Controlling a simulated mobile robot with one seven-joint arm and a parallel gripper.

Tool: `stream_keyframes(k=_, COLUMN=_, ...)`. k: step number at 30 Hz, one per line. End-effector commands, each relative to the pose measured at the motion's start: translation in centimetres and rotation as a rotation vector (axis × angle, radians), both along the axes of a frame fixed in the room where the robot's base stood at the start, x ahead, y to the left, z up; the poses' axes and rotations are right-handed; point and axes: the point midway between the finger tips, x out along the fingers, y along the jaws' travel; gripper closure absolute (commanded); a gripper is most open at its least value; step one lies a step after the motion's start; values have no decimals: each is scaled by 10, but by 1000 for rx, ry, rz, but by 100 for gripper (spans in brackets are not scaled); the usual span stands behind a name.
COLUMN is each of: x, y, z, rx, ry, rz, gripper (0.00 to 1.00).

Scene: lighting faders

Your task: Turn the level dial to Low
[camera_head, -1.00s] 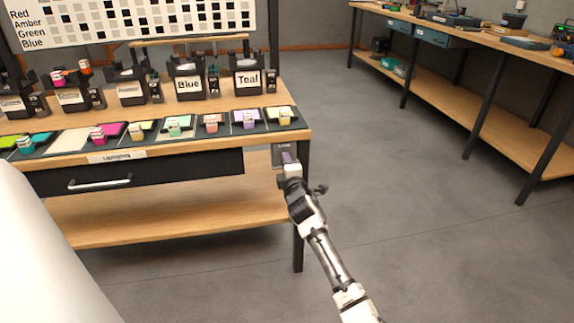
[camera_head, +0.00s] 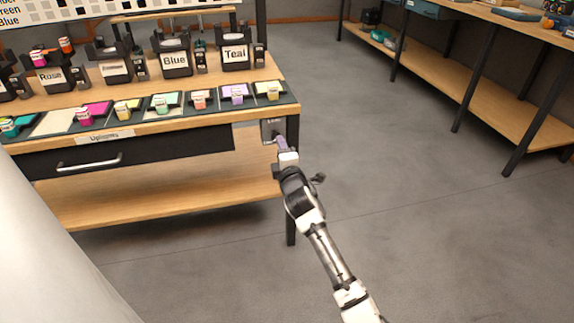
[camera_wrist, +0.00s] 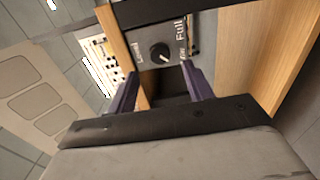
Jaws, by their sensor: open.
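The level dial (camera_wrist: 160,53) is a round black knob on a grey panel (camera_wrist: 145,35) in the wrist view. The word "Full" is printed beside it, with smaller labels around that are hard to read. A white mark shows on the knob, but I cannot tell which label it points to. In the head view the panel (camera_head: 268,128) hangs at the right front corner of the bench, its dial too small to make out. My gripper (camera_wrist: 161,74) is open and empty, its two purple fingers apart in front of the dial, not visibly touching it.
The bench (camera_head: 205,118) carries labelled holders and several coloured swatches. A black drawer (camera_head: 130,150) with a silver handle (camera_head: 90,163) is left of the panel. A dark table leg (camera_head: 292,215) stands below my gripper. The floor to the right is clear up to another bench (camera_head: 480,95).

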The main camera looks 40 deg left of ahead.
Motion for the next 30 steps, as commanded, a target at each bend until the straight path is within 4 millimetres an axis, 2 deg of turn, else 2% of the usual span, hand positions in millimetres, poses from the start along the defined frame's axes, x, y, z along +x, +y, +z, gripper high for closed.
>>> stream_keyframes(k=6, x=-22, y=-30, z=-1, rx=1, ry=1, rz=-4, gripper=49)
stream_keyframes(k=13, x=-40, y=-49, z=-1, rx=-1, ry=-1, rz=-3, gripper=49)
stream_keyframes(k=19, x=-48, y=-56, z=0, rx=1, ry=1, rz=0, gripper=49)
stream_keyframes(k=30, x=-49, y=-57, z=0, rx=0, ry=0, rz=0, gripper=49)
